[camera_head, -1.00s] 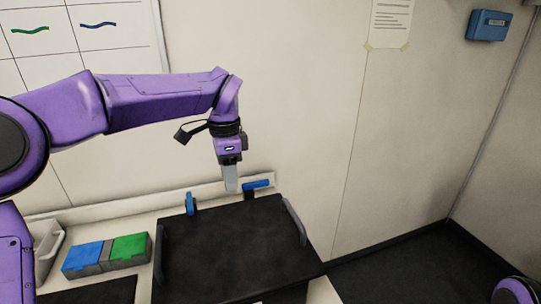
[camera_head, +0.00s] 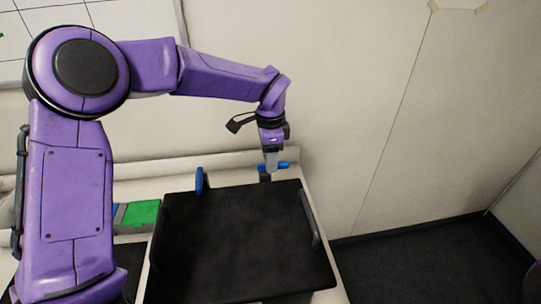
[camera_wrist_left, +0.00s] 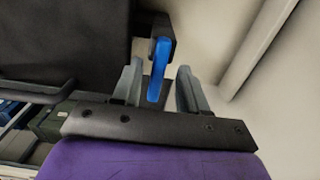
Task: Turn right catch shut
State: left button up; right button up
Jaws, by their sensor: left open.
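The right catch (camera_head: 283,165) is a blue lever on a dark mount at the back right of the black box (camera_head: 240,240). Its lever lies sideways, pointing right in the head view. My left gripper (camera_head: 270,164) points down at this catch. In the left wrist view the blue lever (camera_wrist_left: 157,82) shows between the two open grey fingers (camera_wrist_left: 159,74), with a gap to each side. The left catch (camera_head: 199,181) is blue and stands upright at the box's back edge. My right gripper is out of view.
The black box has a handle (camera_head: 310,220) on its right side. A green-lidded container (camera_head: 140,213) stands left of the box, partly behind my left arm. The wall rises close behind the catches. Dark floor lies open to the right.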

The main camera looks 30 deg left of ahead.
pick_arm(q)
jog(key=shift+w+f, duration=0.25)
jog(key=shift+f, duration=0.25)
jog(key=shift+s+r, duration=0.25)
jog(key=shift+s, duration=0.2)
jog(key=c, duration=0.5)
jog(key=shift+f, duration=0.1)
grip_shut()
